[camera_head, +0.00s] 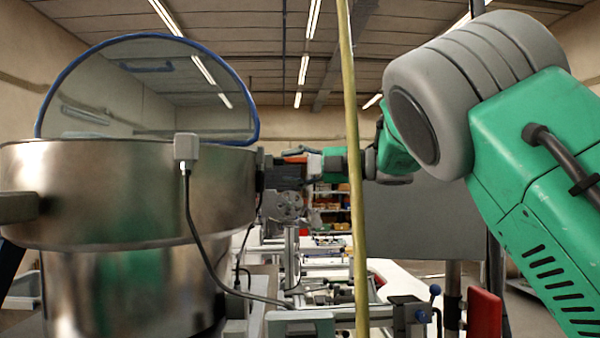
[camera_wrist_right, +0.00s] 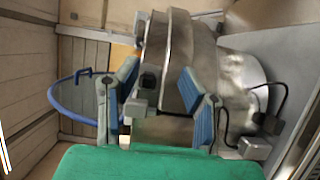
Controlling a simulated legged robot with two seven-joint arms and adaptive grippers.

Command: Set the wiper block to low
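A large metal bowl (camera_head: 120,195) with a clear blue-rimmed lid (camera_head: 150,85) fills the left of the head view. It also shows in the right wrist view (camera_wrist_right: 180,50). My right gripper (camera_head: 272,172) is at the bowl's right side, small and partly blended with machinery behind. In the right wrist view its two blue-padded fingers (camera_wrist_right: 158,76) are spread apart, facing the bowl. A small dark block (camera_wrist_right: 149,80), possibly the wiper block, shows on the bowl wall between them. I cannot tell contact or its setting. My left gripper is not in view.
A pale box (camera_head: 186,147) with a hanging cable sits at the bowl's front rim. A yellowish upright pole (camera_head: 354,180) crosses in front of my right arm. Rails and fixtures (camera_head: 320,290) stand below. A red panel (camera_head: 484,312) is at lower right.

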